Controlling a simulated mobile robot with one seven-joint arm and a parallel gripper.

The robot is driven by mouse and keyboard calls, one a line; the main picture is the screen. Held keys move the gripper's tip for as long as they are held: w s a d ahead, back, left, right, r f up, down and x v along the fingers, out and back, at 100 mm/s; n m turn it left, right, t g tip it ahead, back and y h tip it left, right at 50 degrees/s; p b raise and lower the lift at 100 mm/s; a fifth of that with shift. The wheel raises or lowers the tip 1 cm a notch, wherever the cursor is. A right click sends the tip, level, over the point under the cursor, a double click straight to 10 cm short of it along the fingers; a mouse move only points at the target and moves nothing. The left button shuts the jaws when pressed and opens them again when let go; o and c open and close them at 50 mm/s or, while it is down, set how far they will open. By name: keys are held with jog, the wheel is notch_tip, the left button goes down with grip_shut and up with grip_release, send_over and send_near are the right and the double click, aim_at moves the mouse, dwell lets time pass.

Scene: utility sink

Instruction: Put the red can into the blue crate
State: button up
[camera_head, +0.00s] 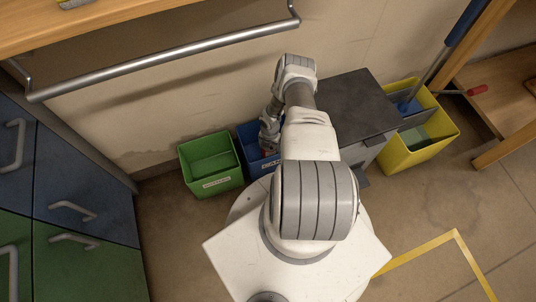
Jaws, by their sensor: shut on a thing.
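The blue crate (246,139) stands on the floor against the wall, just right of the green crate, and is partly hidden by my arm. My gripper (268,145) is over the blue crate's opening and points down. I cannot tell whether the can touches the crate's inside.
A green crate (222,186) stands left of the blue one. A dark grey cabinet (350,105) stands to the right, then a yellow crate (432,148) with things in it. A metal rail (165,59) runs along the upper left. Blue and green drawers (65,205) fill the left side.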

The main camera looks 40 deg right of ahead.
notch_tip(320, 180, down, 7)
jog(key=b, duration=0.2)
jog(key=shift+r+b, duration=0.1)
jog(key=shift+b, duration=0.2)
jog(key=o, duration=1.1)
jog(key=shift+o, duration=0.2)
notch_tip(320, 180, up, 12)
jog(key=p, duration=0.5)
